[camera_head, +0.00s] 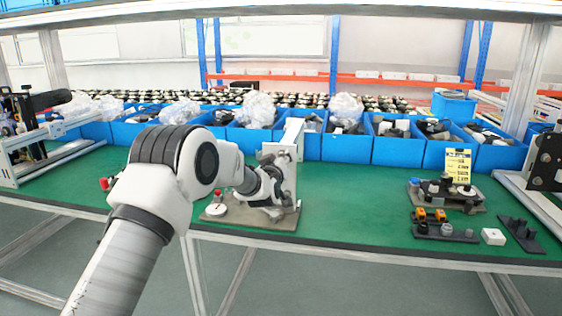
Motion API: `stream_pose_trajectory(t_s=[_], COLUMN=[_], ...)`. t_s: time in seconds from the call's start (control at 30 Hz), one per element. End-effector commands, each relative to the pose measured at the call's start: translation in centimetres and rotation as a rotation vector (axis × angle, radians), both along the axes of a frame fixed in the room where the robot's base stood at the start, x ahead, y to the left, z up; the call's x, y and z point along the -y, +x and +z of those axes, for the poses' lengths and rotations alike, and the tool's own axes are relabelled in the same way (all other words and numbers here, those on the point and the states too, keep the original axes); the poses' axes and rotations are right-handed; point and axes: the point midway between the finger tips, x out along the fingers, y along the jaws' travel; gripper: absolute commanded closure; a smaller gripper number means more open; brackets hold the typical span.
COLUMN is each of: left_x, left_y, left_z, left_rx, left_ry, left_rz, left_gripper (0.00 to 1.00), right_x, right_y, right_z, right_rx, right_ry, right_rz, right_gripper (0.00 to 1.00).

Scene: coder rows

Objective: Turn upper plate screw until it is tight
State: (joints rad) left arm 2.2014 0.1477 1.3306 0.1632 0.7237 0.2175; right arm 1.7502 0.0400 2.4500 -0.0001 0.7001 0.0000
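A fixture stands near the front edge of the green table, with a flat base plate (247,222) and an upright light-grey plate (290,172) with a white block (294,131) at its top. My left arm reaches across the table from the lower left. My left gripper (279,194) is at the front of the upright plate, low on it and close to it. It overlaps the plate in the picture, so I cannot tell if it touches. The fingers are small and dark; whether they are open is unclear. I cannot make out the upper plate screw. My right gripper is not in view.
A row of blue bins (396,150) with parts and bags lines the table's back. A dark device with a yellow label (458,164) and small parts (443,229) with orange tops sit at right. A white cube (493,236) is beside them. The green surface (350,205) between is clear.

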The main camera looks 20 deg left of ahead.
Motion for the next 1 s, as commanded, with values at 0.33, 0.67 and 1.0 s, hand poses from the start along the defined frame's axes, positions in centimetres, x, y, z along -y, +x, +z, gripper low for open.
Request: stream_pose_trajectory(t_s=[0.33, 0.67, 1.0], left_x=[0.0, 0.0, 0.0], left_y=[0.0, 0.0, 0.1], left_z=[0.0, 0.5, 0.4], left_rx=[0.000, -0.034, -0.180], left_ry=[0.002, 0.143, 0.770], left_rz=[0.000, 0.000, 0.002], left_gripper=[0.96, 1.00, 1.00], right_x=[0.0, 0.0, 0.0], right_y=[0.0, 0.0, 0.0], right_z=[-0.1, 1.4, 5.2], right_rx=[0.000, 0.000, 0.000], right_ry=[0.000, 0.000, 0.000], right_rz=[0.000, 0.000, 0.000], right_gripper=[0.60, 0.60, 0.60])
